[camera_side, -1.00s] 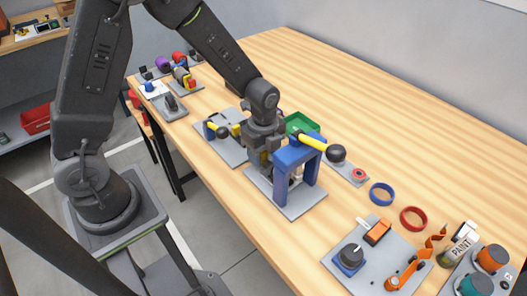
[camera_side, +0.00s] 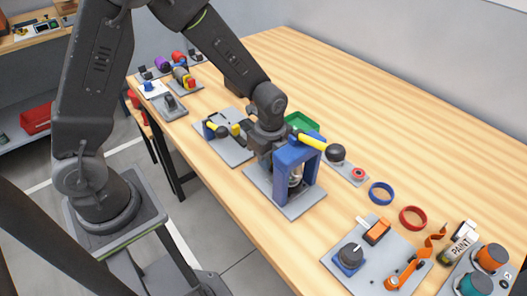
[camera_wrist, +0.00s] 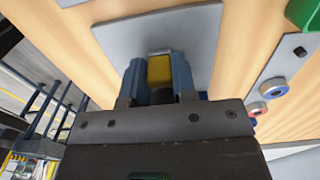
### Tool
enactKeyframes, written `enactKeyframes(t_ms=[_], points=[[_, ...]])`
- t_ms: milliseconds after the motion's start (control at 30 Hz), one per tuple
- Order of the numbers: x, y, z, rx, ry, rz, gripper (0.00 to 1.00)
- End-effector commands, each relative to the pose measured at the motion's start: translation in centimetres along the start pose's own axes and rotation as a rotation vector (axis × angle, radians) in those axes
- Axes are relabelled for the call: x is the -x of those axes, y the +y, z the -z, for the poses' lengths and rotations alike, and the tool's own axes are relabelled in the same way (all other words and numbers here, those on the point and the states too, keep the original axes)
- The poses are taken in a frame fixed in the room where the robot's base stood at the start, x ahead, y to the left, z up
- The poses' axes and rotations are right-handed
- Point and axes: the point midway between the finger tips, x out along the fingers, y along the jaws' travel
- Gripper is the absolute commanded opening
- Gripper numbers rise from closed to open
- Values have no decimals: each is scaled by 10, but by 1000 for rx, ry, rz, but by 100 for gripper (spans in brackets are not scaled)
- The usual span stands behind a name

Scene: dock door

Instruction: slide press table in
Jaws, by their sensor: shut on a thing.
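In the wrist view, my gripper (camera_wrist: 158,72) is shut on a yellow block (camera_wrist: 159,70), which looks like the press table's handle. A silvery part (camera_side: 295,176) shows between the press posts. The rest of the sliding table is hidden.
A plate with a yellow-handled clamp (camera_side: 220,131) lies left of the press. A green tray (camera_side: 301,122) is behind it. Blue (camera_side: 381,193) and red (camera_side: 413,218) rings lie to the right. A plate with a black knob (camera_side: 351,254) is in front right.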

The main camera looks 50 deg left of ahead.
Motion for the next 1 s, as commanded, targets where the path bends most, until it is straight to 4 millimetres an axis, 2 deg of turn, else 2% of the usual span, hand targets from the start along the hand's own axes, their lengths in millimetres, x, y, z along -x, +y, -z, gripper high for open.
enactKeyframes(t_ms=[33, 133, 433, 467, 700, 1000], points=[[1, -1, 10, -7, 1, 4, 0], [1, 0, 20, -4, 1, 4, 0], [1, 0, 24, -1, 3, 5, 0], [1, 0, 24, 0, 4, 5, 28], [1, 0, 22, 0, 2, 3, 51], [4, 0, 22, 0, 1, 3, 51]])
